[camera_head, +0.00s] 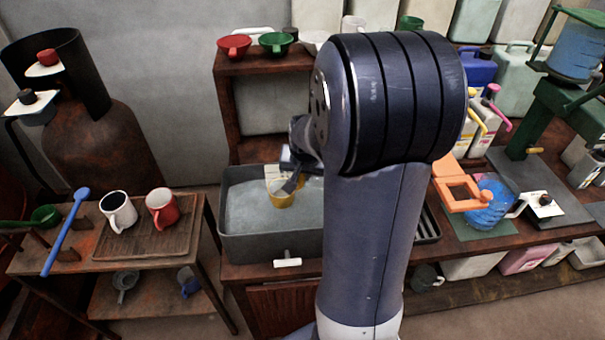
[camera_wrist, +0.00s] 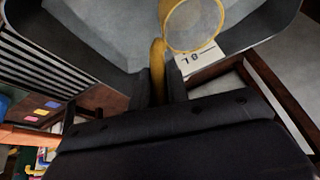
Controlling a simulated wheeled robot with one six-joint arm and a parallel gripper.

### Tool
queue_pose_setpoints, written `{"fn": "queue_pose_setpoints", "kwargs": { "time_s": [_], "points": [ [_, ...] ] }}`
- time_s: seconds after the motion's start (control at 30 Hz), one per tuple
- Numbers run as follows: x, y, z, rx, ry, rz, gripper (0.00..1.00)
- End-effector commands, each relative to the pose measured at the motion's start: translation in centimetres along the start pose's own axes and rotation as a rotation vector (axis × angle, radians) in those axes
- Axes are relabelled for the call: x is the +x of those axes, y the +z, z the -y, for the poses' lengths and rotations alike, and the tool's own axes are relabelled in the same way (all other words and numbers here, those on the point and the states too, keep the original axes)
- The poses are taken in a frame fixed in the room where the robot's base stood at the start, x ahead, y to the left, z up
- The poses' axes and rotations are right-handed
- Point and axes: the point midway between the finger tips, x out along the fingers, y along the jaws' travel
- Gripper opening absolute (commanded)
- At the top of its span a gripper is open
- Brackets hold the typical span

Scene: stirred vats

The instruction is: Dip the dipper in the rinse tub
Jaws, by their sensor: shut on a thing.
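The rinse tub (camera_head: 232,243) is a dark grey basin of pale grey liquid on the bench left of my arm; it also shows in the wrist view (camera_wrist: 262,22). The yellow dipper (camera_head: 282,200) has its cup inside the tub's outline, near the back wall. In the wrist view the dipper's cup (camera_wrist: 193,25) shows as a round yellow rim beyond my fingers. My gripper (camera_wrist: 158,88) is shut on the dipper's handle; in the head view its fingers (camera_head: 292,184) are partly hidden by my arm. I cannot tell whether the cup touches the liquid.
A side table at left holds a wooden tray (camera_head: 150,241) with two mugs and a blue ladle (camera_head: 66,230).

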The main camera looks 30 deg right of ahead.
Motion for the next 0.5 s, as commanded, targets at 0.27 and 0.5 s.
{"fn": "queue_pose_setpoints", "kwargs": {
  "time_s": [0.27,0.5],
  "points": [
    [-2.1,-0.9,0.3,0.000,-0.001,-0.002,0.00],
    [-3.7,-1.6,0.5,0.000,-0.001,-0.002,0.00]
  ]
}}
